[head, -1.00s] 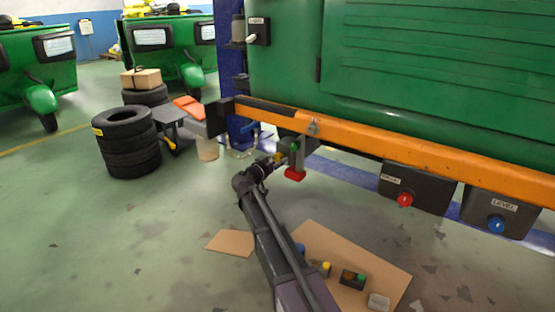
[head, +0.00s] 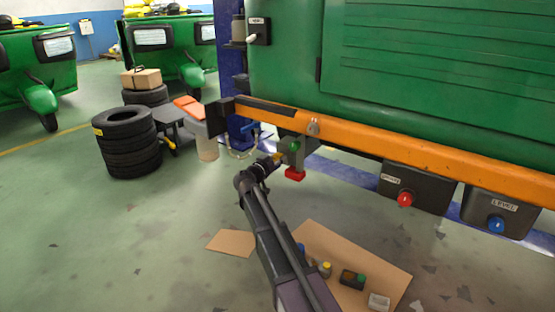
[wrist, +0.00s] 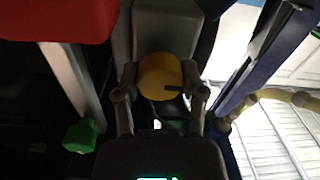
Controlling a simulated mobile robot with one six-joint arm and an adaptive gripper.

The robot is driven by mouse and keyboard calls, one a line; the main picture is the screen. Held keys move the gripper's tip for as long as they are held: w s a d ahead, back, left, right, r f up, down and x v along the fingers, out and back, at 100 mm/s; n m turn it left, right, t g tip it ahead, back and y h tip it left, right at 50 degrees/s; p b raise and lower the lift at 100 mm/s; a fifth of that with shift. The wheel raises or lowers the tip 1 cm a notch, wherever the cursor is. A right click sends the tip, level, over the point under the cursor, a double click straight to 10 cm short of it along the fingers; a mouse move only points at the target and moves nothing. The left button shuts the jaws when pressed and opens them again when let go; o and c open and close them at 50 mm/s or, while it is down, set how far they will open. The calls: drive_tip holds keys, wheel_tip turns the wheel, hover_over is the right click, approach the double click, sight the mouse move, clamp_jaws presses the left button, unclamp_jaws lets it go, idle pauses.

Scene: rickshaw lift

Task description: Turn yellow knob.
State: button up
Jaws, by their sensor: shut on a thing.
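The yellow knob (wrist: 158,72) sits between my gripper's two fingers in the wrist view, with a dark mark on its lower right side. It also shows small in the head view (head: 277,157), at the end of my arm below the orange beam. My gripper (wrist: 160,84) is shut on the knob, one finger against each side. In the head view my gripper (head: 271,163) is small and partly merged with the knob. The grey housing (wrist: 165,25) is behind the knob.
A red block (head: 295,174) and a green knob (head: 294,146) are close to my gripper; a green part (wrist: 80,136) shows in the wrist view. The orange beam (head: 400,148) runs above. Boxes with a red knob (head: 405,199) and a blue knob (head: 496,225) hang at right. Stacked tires (head: 130,145) stand left.

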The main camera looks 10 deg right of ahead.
drive_tip(key=n, duration=0.7)
drive_tip(key=shift+w, duration=0.1)
drive_tip(key=n, duration=1.2)
drive_tip(key=shift+g, duration=0.3)
drive_tip(key=n, duration=0.7)
drive_tip(key=shift+h, duration=0.3)
drive_tip(key=o, duration=1.2)
drive_tip(key=shift+c, duration=0.2)
